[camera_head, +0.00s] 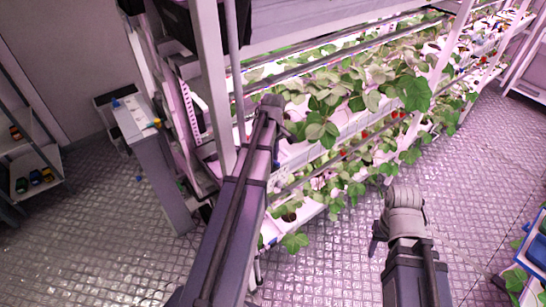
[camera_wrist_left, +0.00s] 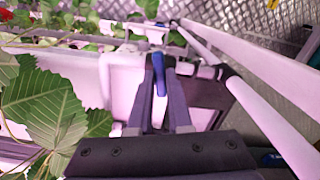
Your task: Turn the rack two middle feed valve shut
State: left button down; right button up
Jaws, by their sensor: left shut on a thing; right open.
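In the left wrist view, a blue valve handle (camera_wrist_left: 158,82) stands between the two dark fingers of my left gripper (camera_wrist_left: 160,66), which is shut on it. The handle sits by a white pipe fitting at the rack's end. I cannot tell from its angle whether the valve is open or shut. In the head view my left arm reaches to the end of the plant rack (camera_head: 222,95); the left gripper and the handle are hidden there. My right gripper (camera_head: 378,238) is open and empty, low over the floor in front of the rack.
Strawberry leaves (camera_wrist_left: 48,105) crowd the left side of the wrist view, and white posts (camera_wrist_left: 270,125) run on the right. In the head view a grey cabinet (camera_head: 160,170) stands left of the rack, and shelves (camera_head: 35,160) at far left.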

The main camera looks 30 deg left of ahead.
pick_arm(q)
jog(key=shift+m, duration=1.3)
jog(key=c, duration=0.8)
grip_release()
jog(key=shift+c, duration=0.2)
notch_tip(320, 180, up, 8)
jog(key=p, duration=0.8)
jog(key=shift+f, duration=0.15)
